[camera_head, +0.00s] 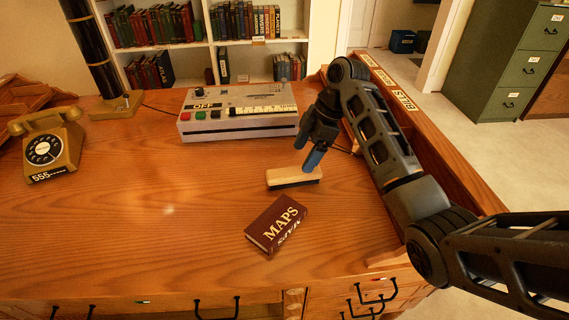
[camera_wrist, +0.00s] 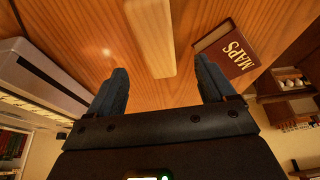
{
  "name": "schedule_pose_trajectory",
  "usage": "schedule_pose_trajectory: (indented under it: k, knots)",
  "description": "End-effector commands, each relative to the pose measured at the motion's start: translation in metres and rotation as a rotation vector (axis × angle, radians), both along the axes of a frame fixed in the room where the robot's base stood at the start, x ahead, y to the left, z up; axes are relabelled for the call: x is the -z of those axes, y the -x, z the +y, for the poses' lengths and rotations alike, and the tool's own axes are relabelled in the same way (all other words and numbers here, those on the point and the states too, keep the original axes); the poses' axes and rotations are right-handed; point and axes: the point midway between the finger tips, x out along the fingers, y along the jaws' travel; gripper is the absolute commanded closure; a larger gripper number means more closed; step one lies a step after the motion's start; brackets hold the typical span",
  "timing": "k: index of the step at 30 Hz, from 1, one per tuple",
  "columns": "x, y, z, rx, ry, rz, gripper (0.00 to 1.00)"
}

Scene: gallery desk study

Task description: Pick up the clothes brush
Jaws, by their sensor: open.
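The clothes brush (camera_head: 293,177) lies on the wooden desk, with a pale wooden back on top and dark bristles below. In the wrist view the brush (camera_wrist: 152,35) shows as a pale bar running from the top edge to between my fingers, apart from both. My gripper (camera_head: 311,158) is open, with blue-grey fingers pointing down at the right part of the brush in the head view. In the wrist view my gripper (camera_wrist: 160,85) has its two fingers wide apart with nothing held. The head view does not show clearly how high the fingertips are above the desk.
A dark red MAPS book (camera_head: 276,224) lies just in front of the brush, and also shows in the wrist view (camera_wrist: 226,50). A grey machine with buttons (camera_head: 238,113) stands behind. A yellow telephone (camera_head: 46,146) is at left. The desk (camera_head: 150,215) is clear at centre left.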

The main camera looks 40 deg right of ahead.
Motion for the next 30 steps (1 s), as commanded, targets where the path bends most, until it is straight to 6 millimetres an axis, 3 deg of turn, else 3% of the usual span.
schedule_pose_trajectory:
  k: [11,19,29,30]
  knots:
    - [0.032,-0.006,0.011,-0.001,-0.001,0.004,0.17]
    - [0.067,-0.012,0.022,0.000,-0.001,0.003,0.17]
    - [0.073,-0.014,0.024,0.000,0.000,0.001,0.17]
    - [0.073,-0.014,0.024,0.000,0.000,0.001,0.21]
